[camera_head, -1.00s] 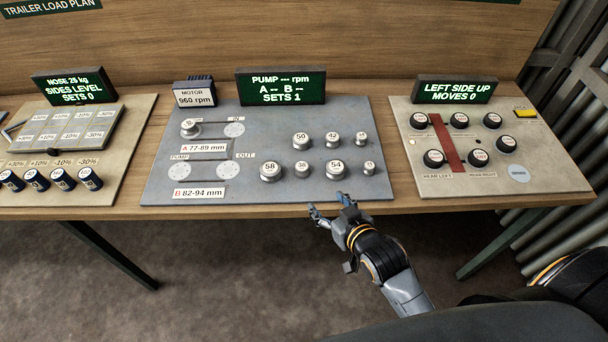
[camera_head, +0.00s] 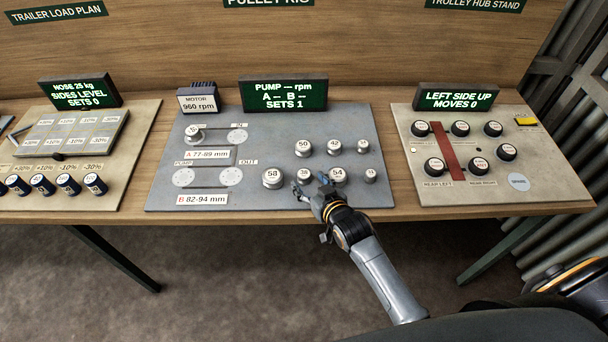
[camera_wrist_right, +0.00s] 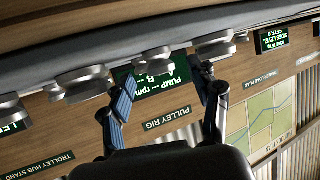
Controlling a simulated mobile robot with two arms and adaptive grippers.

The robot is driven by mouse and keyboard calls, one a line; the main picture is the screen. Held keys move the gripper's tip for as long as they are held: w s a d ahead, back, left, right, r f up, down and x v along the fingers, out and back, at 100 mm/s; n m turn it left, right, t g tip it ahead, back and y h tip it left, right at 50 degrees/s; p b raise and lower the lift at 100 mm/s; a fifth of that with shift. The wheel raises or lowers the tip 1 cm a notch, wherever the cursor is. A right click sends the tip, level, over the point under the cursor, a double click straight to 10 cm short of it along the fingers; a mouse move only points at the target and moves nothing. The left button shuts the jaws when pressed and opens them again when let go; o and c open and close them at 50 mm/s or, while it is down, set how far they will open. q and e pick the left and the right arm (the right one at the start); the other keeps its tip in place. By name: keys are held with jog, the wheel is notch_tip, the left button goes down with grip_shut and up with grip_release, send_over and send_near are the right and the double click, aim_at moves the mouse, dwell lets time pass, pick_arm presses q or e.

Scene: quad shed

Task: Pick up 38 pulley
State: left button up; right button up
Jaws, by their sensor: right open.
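The 38 pulley (camera_head: 304,174) is a small silver disc with a white top. It stands in the front row on the grey pulley board (camera_head: 265,142), between the 58 pulley (camera_head: 272,178) and the 54 pulley (camera_head: 338,175). My right gripper (camera_head: 311,184) is open just in front of it, one finger toward each side, with nothing held. In the right wrist view, which is upside down, a silver pulley (camera_wrist_right: 157,60) that looks like the 38 stands beyond and between the open fingers (camera_wrist_right: 165,95). Contact cannot be told. My left gripper is out of view.
The 50 pulley (camera_head: 303,148), 42 pulley (camera_head: 333,147) and another small pulley (camera_head: 362,146) stand behind. A small pulley (camera_head: 370,176) stands at the right. The pump display (camera_head: 284,93) is at the back. The board's front left is free of loose pulleys.

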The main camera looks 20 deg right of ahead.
aim_at(307, 179)
jog(key=shift+x, duration=1.6)
jog(key=shift+s, duration=0.1)
jog(key=c, duration=1.3)
jog(key=shift+r, duration=0.15)
